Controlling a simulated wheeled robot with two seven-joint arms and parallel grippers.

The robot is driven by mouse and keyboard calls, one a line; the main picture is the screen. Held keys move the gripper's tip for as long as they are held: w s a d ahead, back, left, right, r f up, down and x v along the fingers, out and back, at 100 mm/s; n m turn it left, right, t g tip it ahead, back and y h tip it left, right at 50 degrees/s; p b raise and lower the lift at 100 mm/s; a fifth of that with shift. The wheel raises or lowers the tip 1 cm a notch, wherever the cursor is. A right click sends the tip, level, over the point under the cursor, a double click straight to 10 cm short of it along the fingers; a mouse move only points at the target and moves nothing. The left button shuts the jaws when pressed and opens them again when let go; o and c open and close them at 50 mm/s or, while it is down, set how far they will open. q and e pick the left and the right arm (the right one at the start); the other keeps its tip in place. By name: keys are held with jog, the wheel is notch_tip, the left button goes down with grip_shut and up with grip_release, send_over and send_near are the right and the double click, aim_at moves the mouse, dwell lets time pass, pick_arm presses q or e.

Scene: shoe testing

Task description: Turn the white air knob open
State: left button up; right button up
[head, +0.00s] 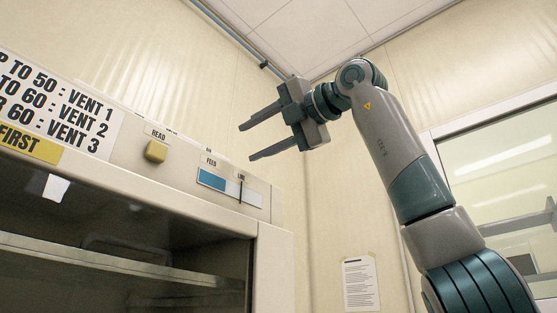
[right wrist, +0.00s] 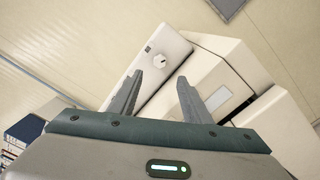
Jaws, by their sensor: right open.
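A small white round knob (right wrist: 159,60) sits on a pale panel (right wrist: 176,46) in the right wrist view, beside dark markings. I take it for the air knob; it lies just beyond and between my fingertips in that picture, with a gap that I cannot measure. My right gripper (head: 246,143) is open and empty, raised in front of the wall and pointing left toward the cabinet in the head view. Its two spread fingers also show in the right wrist view (right wrist: 160,77). I cannot make out the knob in the head view. My left gripper is not in view.
A cabinet (head: 270,245) with an open dark front fills the left of the head view. A posted sheet (head: 360,284) and a window (head: 500,175) are at right.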

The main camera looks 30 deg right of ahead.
pick_arm(q)
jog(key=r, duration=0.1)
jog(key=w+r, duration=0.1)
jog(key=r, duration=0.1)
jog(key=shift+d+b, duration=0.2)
jog(key=shift+b, duration=0.2)
pick_arm(e)
jog(key=v, duration=0.6)
jog(key=shift+w, duration=0.1)
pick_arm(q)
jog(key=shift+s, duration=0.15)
